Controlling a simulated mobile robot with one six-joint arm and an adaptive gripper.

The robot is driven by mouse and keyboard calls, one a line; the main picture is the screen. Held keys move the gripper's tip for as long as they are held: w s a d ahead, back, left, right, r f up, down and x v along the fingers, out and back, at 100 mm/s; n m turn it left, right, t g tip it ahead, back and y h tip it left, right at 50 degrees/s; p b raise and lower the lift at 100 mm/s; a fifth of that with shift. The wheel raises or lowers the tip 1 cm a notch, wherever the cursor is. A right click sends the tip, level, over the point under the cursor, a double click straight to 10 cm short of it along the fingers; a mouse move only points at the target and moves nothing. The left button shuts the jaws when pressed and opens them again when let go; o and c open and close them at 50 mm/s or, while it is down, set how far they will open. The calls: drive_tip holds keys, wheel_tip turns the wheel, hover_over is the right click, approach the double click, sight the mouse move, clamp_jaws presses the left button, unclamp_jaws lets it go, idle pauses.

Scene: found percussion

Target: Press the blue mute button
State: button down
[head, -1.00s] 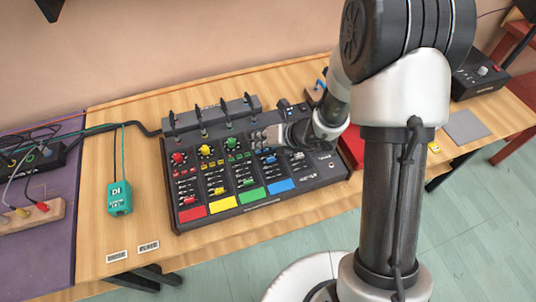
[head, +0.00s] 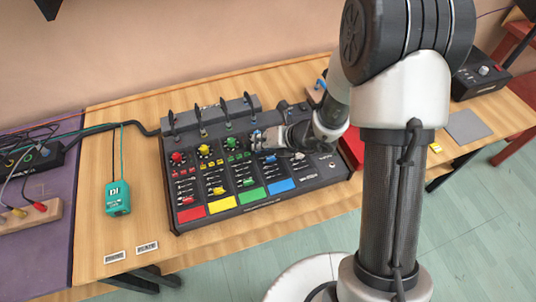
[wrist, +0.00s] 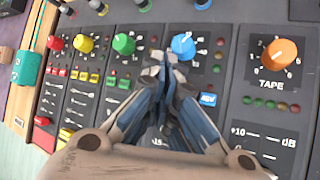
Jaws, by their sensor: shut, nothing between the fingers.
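The mixing console has coloured channels. In the wrist view, a small rectangular blue button (wrist: 208,99) shows in the blue channel, right of my fingers and below the round blue knob (wrist: 184,46). My gripper (wrist: 164,62) is shut and empty, its tips over the panel between the green knob (wrist: 123,44) and the blue knob. I cannot tell whether the tips touch the panel. In the head view my gripper (head: 256,141) is low over the upper part of the console (head: 325,178); the blue button is not clear there. The fingers hide part of the blue channel.
Red, yellow and green buttons stand in the channels to the left. An orange TAPE knob (wrist: 279,54) stands to the right. Upright cable plugs (head: 226,116) line the console's back. A teal DI box (head: 118,198) sits left, with bare table around it.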

idle(0.3)
drive_tip(key=shift+r+p, duration=0.5)
drive_tip(key=shift+r, duration=0.05)
drive_tip(key=shift+r, duration=0.1)
wheel_tip(320, 180, up, 6)
drive_tip(key=p, duration=0.5)
idle(0.3)
